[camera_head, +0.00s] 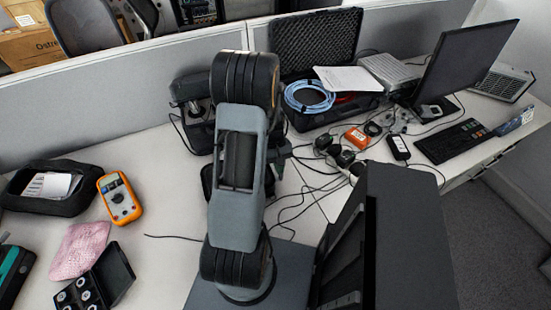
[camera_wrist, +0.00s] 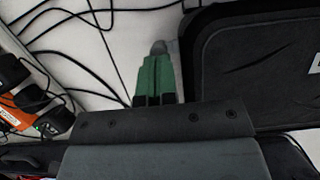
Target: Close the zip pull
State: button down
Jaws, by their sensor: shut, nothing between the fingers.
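My gripper (camera_wrist: 158,48) shows in the wrist view with green fingers shut together, narrowing to a grey tip, nothing between them. It is over the pale desk with black cables, beside a black case (camera_wrist: 250,60) at right; whether it touches anything is unclear. I cannot make out a zip pull in either view.
An orange multimeter (camera_head: 120,198), pink cloth (camera_head: 80,250) and small black box (camera_head: 106,278) lie near the pouch. An open hard case (camera_head: 310,45) with blue cable (camera_head: 309,97) stands at the back. A monitor (camera_head: 465,65) and loose cables occupy the right side.

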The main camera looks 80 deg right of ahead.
jog(key=v, duration=1.4)
jog(key=shift+s+a+f, duration=0.1)
